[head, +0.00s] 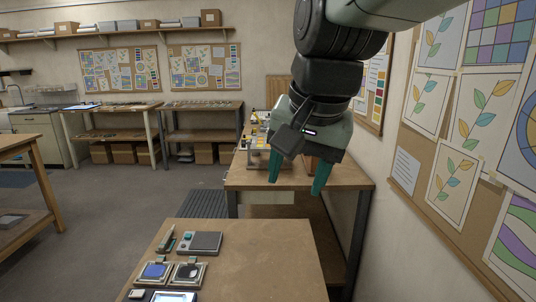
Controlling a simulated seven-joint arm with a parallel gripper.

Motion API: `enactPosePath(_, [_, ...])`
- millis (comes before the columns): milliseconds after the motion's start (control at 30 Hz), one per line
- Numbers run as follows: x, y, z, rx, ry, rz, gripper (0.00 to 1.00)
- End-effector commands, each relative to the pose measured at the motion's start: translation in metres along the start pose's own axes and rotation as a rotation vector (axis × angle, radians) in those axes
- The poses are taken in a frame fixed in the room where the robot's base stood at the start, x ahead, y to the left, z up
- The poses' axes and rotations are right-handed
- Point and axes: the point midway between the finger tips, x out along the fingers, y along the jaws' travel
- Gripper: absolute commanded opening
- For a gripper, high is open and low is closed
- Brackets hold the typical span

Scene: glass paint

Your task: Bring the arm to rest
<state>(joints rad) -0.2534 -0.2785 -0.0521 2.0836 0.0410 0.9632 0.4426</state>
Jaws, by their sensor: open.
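My arm (328,75) comes in from the top right and hangs down in front of a wooden table. My gripper (296,179) has two green fingers, pointing down and spread apart. Nothing shows between the fingers. In the picture, the gripper overlaps the farther wooden table (344,179). The gap between the gripper and that table cannot be told from this view. The arm hides part of the back wall and some of the things on that table.
A nearer table (262,262) holds a grey device (200,243), a blue-topped square item (154,271) and a dark-topped one (188,273). Its right side is bare. A wall with pinned drawings (436,140) stands close on the right. Open floor (110,200) lies left.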

Motion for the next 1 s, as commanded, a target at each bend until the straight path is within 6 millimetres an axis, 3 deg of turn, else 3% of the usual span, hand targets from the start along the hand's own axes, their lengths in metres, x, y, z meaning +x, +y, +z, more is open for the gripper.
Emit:
enactPosePath(33, [-0.010,0.021,0.017,-0.042,0.030,0.006,0.57])
enactPosePath(200, [-0.019,0.069,0.067,-0.197,0.103,0.045,0.57])
enactPosePath(400, [-0.016,0.096,0.102,-0.306,0.144,0.088,0.57])
enactPosePath(1000, [-0.015,0.100,0.107,-0.327,0.148,0.096,0.57])
